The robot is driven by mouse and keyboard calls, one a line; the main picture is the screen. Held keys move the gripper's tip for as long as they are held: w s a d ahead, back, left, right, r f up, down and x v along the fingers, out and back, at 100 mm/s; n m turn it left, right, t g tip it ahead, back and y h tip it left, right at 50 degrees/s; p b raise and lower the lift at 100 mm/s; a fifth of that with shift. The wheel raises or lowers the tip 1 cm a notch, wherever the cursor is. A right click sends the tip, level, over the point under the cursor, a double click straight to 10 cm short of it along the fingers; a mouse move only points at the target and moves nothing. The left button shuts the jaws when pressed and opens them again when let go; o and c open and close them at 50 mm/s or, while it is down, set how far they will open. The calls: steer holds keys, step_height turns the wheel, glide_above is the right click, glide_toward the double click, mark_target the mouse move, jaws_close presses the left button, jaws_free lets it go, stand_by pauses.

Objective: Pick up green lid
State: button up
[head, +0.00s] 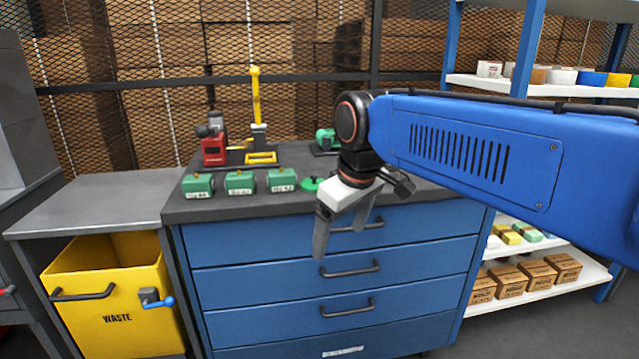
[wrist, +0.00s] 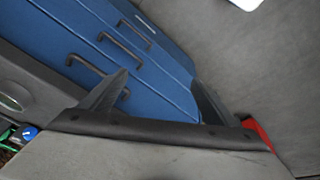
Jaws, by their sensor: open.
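The green lid (head: 309,184) appears to be the small round green piece on the dark top of the blue drawer cabinet, just left of my gripper and partly hidden near it. My gripper (head: 328,232) hangs in front of the cabinet's upper drawers, over the front edge, pointing downward. In the wrist view my gripper (wrist: 160,92) is open, with nothing between its two fingers. That view shows blue drawers with dark handles and grey floor; the lid is not in it.
Several green boxes (head: 240,183) stand in a row on the cabinet top (head: 225,207). Behind them are a red device (head: 214,150) and a yellow lever press (head: 257,110). A yellow waste bin (head: 115,290) is at the left; shelves (head: 545,265) with boxes are at the right.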

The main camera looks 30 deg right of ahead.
steer(key=w+d+r+n+g, duration=0.2)
steer(key=w+r+n, duration=0.2)
steer(key=w+r, duration=0.75)
step_height(320, 180, up, 9)
steer(key=n+g, duration=0.1)
steer(key=n, duration=0.4)
glide_above(314, 175)
steer(key=f, duration=1.2)
steer(key=shift+a+f, duration=0.1)
steer(key=shift+a, duration=0.1)
steer(key=shift+d+f, duration=0.2)
steer(key=shift+f, duration=2.45)
steer(key=c, duration=1.1)
